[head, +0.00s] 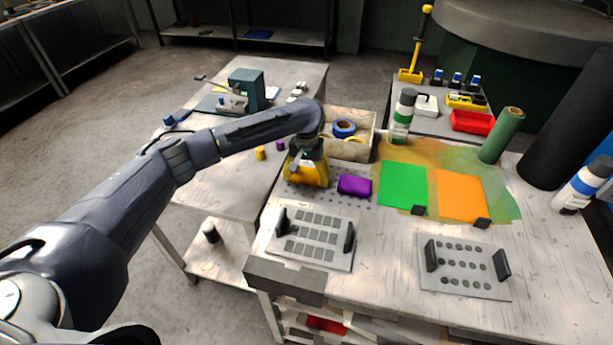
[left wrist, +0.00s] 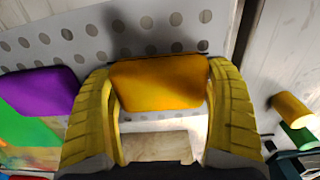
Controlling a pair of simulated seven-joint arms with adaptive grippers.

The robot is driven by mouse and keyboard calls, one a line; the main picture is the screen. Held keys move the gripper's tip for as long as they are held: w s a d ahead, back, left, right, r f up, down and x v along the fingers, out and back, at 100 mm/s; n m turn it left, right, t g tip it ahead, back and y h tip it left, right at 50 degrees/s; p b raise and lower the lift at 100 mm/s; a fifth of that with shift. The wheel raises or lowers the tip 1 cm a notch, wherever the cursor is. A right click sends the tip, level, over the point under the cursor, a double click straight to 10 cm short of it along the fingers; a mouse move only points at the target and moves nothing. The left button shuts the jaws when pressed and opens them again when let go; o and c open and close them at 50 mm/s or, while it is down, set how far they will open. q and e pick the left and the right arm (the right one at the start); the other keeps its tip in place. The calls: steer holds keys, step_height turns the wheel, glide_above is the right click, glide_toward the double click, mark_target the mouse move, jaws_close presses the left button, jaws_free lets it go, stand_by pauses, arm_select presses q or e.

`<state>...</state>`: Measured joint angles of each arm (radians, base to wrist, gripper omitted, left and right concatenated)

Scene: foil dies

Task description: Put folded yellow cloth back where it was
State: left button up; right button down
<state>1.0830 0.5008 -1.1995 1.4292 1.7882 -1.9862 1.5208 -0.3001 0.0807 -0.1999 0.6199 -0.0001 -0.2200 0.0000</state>
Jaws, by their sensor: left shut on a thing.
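My left gripper (head: 308,178) has yellow fingers and points down over the perforated grey plate (head: 331,199) on the right-hand bench. In the left wrist view the same gripper (left wrist: 160,85) is shut on the folded yellow cloth (left wrist: 158,82), an orange-yellow pad with rounded corners between the two fingers. In the head view the cloth is hard to tell from the yellow fingers. The plate's holes (left wrist: 68,34) show beyond the cloth in the wrist view. I cannot tell whether the cloth touches the plate. My right gripper is not in view.
A folded purple cloth (head: 354,185) lies beside the gripper on its right. A wooden bin (head: 362,148) with tape rolls stands behind. Green (head: 402,184) and orange (head: 461,194) sheets lie further right. Two grey plates with black handles (head: 312,238) (head: 464,267) lie in front.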

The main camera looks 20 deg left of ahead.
mark_target(307, 172)
arm_select(q)
steer(key=shift+f, duration=0.15)
steer(key=o, duration=1)
step_height(307, 172, up, 12)
steer(key=shift+r, duration=0.2)
steer(key=shift+w+f, duration=0.1)
stand_by(0.4)
